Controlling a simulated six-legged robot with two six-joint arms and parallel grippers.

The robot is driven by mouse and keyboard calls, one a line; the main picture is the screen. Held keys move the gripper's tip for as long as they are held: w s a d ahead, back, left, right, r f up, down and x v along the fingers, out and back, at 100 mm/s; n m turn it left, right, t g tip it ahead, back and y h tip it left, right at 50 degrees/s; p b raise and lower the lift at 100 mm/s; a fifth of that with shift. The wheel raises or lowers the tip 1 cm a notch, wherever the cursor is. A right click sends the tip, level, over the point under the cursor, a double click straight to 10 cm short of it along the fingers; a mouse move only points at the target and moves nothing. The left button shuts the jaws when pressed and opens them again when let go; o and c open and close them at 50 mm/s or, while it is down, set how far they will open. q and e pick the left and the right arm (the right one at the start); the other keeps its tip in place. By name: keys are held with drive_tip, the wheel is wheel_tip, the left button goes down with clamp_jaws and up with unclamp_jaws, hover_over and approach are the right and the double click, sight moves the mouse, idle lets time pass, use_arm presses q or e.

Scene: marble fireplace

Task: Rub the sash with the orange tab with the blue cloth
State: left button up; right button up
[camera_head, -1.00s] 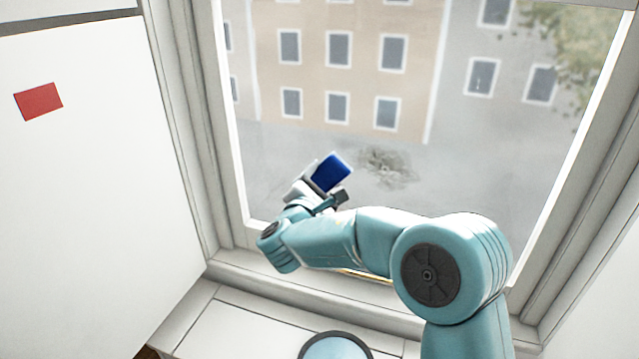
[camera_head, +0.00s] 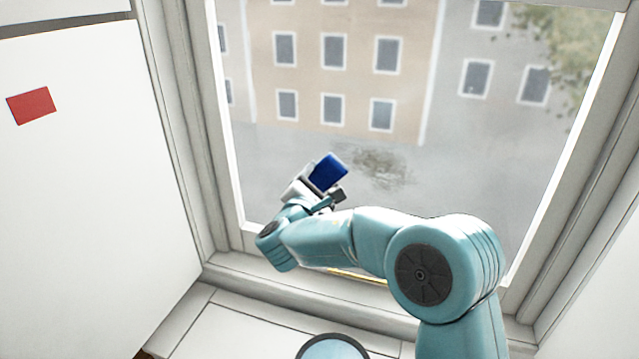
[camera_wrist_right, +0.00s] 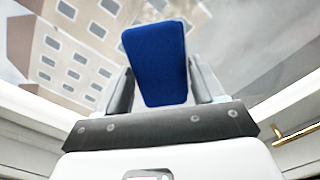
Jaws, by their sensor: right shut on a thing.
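The blue cloth (camera_head: 327,171) is a dark blue block-like pad in front of the lower left part of the window pane. My right gripper (camera_head: 318,186) is shut on it. In the right wrist view the blue cloth (camera_wrist_right: 158,62) stands out between the two fingers. I cannot tell whether the cloth touches the glass. The sash (camera_head: 240,190) is a white frame around a large pane. A smeary grey patch (camera_head: 378,168) shows at the pane, just right of the cloth. No orange tab shows in these views. My left gripper is out of view.
A red rectangle (camera_head: 32,105) is on the white panel at the left. A white sill (camera_head: 250,281) runs below the sash. A brass-coloured bar (camera_wrist_right: 300,130) shows at the right of the wrist view. A round dark-rimmed thing (camera_head: 332,347) is at the bottom edge.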

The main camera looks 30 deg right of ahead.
drive_tip(key=shift+w+d, duration=0.4)
drive_tip(key=shift+d, duration=0.1)
